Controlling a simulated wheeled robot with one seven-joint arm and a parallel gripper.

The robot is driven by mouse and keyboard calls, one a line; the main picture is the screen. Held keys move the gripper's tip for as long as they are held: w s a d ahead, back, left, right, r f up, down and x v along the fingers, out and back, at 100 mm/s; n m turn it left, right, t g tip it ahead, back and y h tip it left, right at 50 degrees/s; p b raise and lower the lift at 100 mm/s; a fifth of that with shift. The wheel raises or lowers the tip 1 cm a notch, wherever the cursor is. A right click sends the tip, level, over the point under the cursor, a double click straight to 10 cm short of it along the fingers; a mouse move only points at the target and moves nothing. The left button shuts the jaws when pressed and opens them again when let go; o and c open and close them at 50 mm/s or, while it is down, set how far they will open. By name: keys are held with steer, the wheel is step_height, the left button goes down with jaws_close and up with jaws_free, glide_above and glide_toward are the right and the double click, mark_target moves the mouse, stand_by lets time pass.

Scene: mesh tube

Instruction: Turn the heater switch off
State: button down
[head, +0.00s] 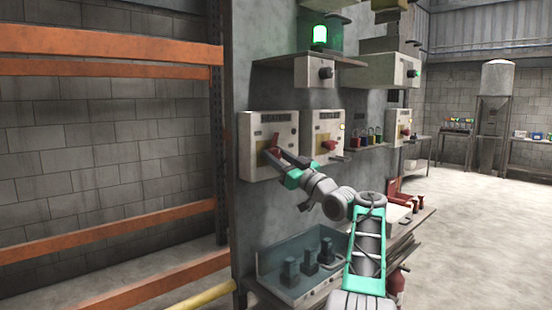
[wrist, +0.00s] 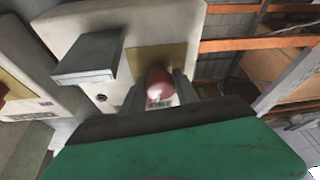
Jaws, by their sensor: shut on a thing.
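The switch box (head: 252,168) at the left of the wall panel is a pale cabinet with a dark label too small to read surely. My gripper (head: 277,153) is at its front, shut on the red switch handle (head: 274,141). In the wrist view the rounded red handle (wrist: 158,84) sits between the two fingers, in front of a yellow-brown plate (wrist: 137,57) on the box. The fingers hide part of the handle, and I cannot tell its exact angle.
A second box (head: 318,122) with a red and yellow switch stands close on the right, and a third (head: 398,128) farther on. A shelf (head: 300,61) with a lit green lamp (head: 320,37) is above. An orange rack (head: 110,50) is left.

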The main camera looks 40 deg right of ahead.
steer(key=n+y+p, duration=0.1)
steer(key=n, duration=0.1)
steer(key=n+p, duration=0.2)
steer(key=n+g+y+p, duration=0.1)
steer(key=shift+r+n+y, duration=0.3)
steer(key=shift+n, duration=0.1)
steer(key=n+y+p, duration=0.1)
steer(key=n+p, duration=0.1)
steer(key=shift+f+p, duration=0.15)
steer(key=shift+p, duration=0.25)
steer(key=shift+f+n+g, duration=0.1)
steer(key=shift+n+g, duration=0.3)
steer(key=c, duration=0.9)
jaws_free()
steer(key=shift+a, duration=0.15)
steer(key=shift+c, duration=0.2)
